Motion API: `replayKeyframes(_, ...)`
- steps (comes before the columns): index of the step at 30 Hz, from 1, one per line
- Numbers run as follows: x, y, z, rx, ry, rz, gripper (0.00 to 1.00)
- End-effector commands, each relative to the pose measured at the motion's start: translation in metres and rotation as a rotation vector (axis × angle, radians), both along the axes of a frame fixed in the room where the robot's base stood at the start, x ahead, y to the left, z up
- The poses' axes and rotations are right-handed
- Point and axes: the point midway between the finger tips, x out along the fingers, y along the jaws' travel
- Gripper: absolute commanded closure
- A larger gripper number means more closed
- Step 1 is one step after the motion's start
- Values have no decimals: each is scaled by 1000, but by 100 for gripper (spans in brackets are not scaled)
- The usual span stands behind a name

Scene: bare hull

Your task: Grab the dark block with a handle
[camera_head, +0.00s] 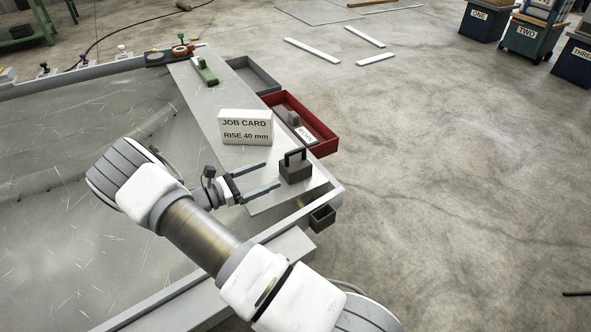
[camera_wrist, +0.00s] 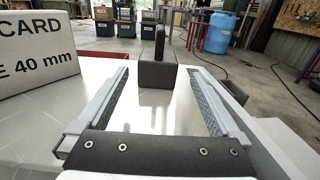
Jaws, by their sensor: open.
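The dark block with a handle (camera_head: 295,171) stands upright on the pale strip near the right end of the bench in the head view. Its handle is a raised loop on top. In the wrist view the block (camera_wrist: 157,76) is ahead, between the lines of the two fingers and beyond their tips. My gripper (camera_head: 272,176) is open and empty, its fingers level above the strip and pointing at the block from the left. In the wrist view my gripper (camera_wrist: 158,78) shows both fingers wide apart.
A white job card reading "RISE 40 mm" (camera_head: 245,127) stands close behind my gripper. A red tray (camera_head: 321,143) with a grey piece and a label hangs at the bench edge. A small dark box (camera_head: 322,218) is at the near corner. A green piece (camera_head: 206,72) lies farther back.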

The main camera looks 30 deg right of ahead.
Motion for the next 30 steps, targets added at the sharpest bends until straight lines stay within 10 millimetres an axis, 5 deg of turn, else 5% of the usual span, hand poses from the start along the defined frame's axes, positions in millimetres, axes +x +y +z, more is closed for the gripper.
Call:
replayKeyframes(6,-3,-41,-2,1,0,-3,0)
replayKeyframes(16,-3,-63,-3,1,-1,-2,0)
replayKeyframes(24,-4,-101,-6,2,-1,-3,0)
replayKeyframes(30,-4,-105,-4,1,0,-1,0)
